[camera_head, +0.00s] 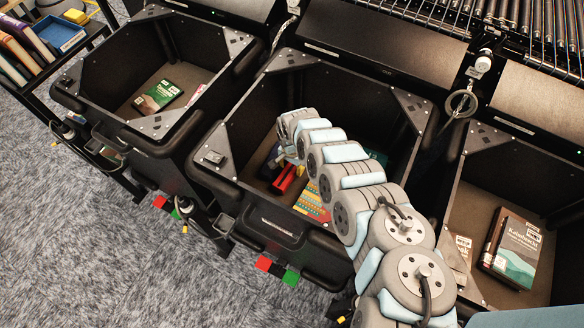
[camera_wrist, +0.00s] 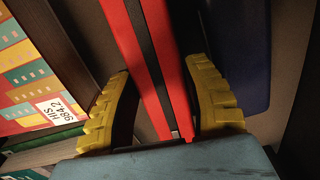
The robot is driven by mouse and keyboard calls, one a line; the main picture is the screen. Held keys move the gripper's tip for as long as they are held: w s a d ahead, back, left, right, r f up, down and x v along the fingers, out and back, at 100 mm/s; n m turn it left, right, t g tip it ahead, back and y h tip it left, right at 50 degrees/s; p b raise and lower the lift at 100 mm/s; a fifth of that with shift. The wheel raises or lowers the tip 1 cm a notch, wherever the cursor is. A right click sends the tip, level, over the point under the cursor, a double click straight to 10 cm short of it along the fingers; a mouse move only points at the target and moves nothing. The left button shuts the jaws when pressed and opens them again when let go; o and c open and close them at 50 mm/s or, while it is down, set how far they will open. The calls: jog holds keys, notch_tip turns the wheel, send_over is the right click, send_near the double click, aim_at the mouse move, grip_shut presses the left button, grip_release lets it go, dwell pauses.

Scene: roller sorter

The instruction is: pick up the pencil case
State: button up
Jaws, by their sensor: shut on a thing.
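The pencil case (camera_wrist: 158,60) is red with a dark stripe along its length. In the wrist view it runs from the top edge down between the two yellow fingers of my gripper (camera_wrist: 160,80). My gripper is shut on it, with one finger on each side. In the head view the red pencil case (camera_head: 284,179) shows inside the middle black bin (camera_head: 283,228), partly covered by my arm, which reaches down into that bin. I cannot tell whether it touches the bin floor.
A colourful patterned book (camera_wrist: 30,65) lies left of the pencil case in the wrist view, and a dark blue item (camera_wrist: 237,50) lies right. The left bin (camera_head: 105,100) and the right bin (camera_head: 480,185) hold books. Bin walls surround my gripper closely.

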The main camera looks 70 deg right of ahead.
aim_at(292, 167)
jog(key=shift+r, duration=0.1)
jog(key=shift+r+p, duration=0.75)
jog(key=shift+r, duration=0.85)
jog(key=s+a+r+p, duration=0.9)
jog(key=s+p, duration=0.1)
jog(key=shift+s+r, duration=0.3)
jog(key=shift+s, duration=0.1)
